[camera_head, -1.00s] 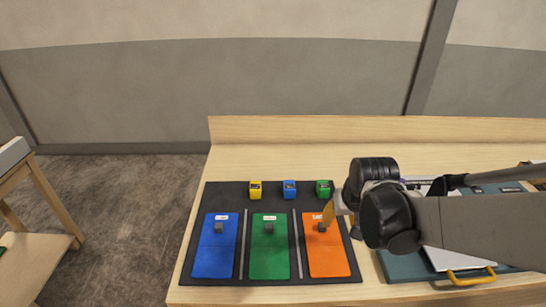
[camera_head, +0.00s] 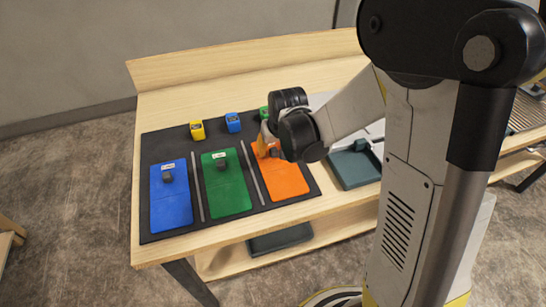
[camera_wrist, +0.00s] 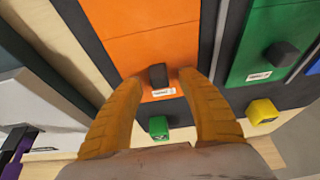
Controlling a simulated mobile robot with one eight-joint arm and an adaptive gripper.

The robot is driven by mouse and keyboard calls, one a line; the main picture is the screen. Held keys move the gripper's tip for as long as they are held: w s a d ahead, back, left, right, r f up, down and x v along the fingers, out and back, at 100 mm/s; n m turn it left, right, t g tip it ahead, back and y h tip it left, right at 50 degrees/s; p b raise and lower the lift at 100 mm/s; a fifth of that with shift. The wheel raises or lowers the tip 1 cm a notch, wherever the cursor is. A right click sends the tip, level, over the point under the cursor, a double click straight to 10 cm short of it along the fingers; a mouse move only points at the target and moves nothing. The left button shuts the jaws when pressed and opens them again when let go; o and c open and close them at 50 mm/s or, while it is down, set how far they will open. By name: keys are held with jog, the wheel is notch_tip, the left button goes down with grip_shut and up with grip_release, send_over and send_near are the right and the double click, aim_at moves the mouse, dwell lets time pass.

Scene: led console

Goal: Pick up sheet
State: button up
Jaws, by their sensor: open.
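Three flat sheets lie side by side on a black mat (camera_head: 146,219): a blue sheet (camera_head: 168,212), a green sheet (camera_head: 232,198) and an orange sheet (camera_head: 289,184). Each has a small dark knob and a white label near its far end. My gripper (camera_head: 264,147) is open at the far end of the orange sheet. In the wrist view its yellow-orange fingers (camera_wrist: 160,80) stand on either side of the orange sheet's dark knob (camera_wrist: 157,75), with gaps visible. I cannot tell the exact finger height. The task does not say which sheet.
Yellow (camera_head: 197,130), blue (camera_head: 233,122) and green (camera_head: 264,112) blocks stand behind the sheets. Grey strips separate the sheets. A teal tray (camera_head: 350,178) lies right of the mat. My arm hides much of the table's right side.

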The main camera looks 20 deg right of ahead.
jog(key=shift+w+f, duration=0.15)
jog(key=shift+f, duration=0.15)
jog(key=shift+r, duration=0.1)
jog(key=shift+c, duration=0.5)
grip_shut()
